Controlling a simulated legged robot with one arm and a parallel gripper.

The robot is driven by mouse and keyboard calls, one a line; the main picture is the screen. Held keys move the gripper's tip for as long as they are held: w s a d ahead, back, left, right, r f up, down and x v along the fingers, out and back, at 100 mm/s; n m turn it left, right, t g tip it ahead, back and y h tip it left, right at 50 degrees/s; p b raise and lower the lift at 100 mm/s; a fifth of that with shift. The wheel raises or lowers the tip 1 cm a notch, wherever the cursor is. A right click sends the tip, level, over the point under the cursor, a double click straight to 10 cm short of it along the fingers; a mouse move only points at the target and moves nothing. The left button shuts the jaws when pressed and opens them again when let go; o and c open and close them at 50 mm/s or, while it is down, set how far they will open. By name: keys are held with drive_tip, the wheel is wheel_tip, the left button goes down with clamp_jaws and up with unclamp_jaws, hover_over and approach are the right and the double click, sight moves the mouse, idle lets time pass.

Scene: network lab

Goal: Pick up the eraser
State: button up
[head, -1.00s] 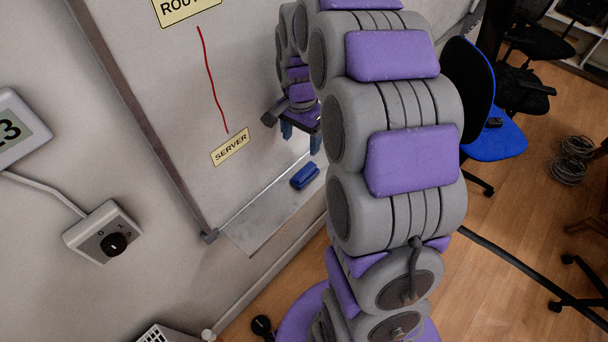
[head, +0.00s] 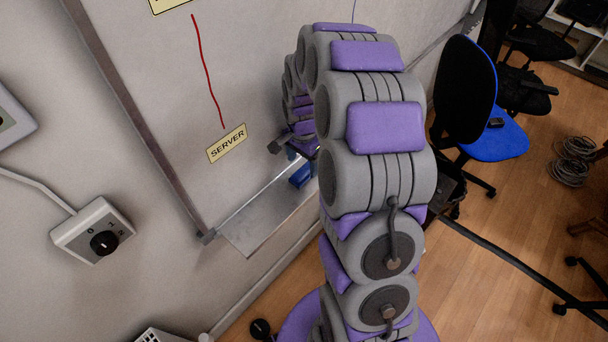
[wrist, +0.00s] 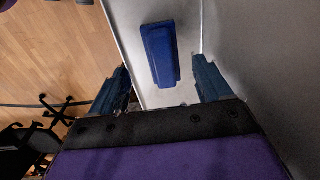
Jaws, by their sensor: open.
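The blue eraser (head: 300,175) lies on the metal tray (head: 250,227) below the whiteboard in the head view, partly hidden by my gripper and arm. In the wrist view the eraser (wrist: 160,54) lies lengthwise on the pale tray, ahead of my gripper and between the lines of its two fingers. My gripper (wrist: 166,88) is open and empty, its blue fingers apart on either side of the eraser's near end. I see no contact with the eraser. In the head view the fingertips are mostly hidden.
The whiteboard (head: 170,90) with a red line and a SERVER label (head: 227,143) rises behind the tray. A wall knob box (head: 93,231) is at left. A blue chair (head: 497,138) and cables (head: 572,171) are at right.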

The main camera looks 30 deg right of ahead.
sight(302, 170)
drive_tip(key=shift+w+f+b, duration=0.2)
drive_tip(key=shift+f+b, duration=0.65)
drive_tip(key=shift+f, duration=1.9)
drive_tip(key=shift+c, duration=0.2)
drive_tip(key=c, duration=1.1)
drive_tip(key=shift+r, duration=0.15)
drive_tip(key=shift+r+p, duration=0.6)
drive_tip(key=shift+r, duration=0.95)
drive_tip(key=shift+s+r, duration=0.2)
drive_tip(key=shift+r, duration=0.05)
drive_tip(key=s+a+r+p, duration=0.1)
drive_tip(key=s+a+p, duration=0.1)
drive_tip(key=s, duration=1.3)
drive_tip(key=shift+s+a+r+p, duration=0.15)
drive_tip(key=shift+a+p, duration=0.2)
drive_tip(key=shift+a, duration=0.25)
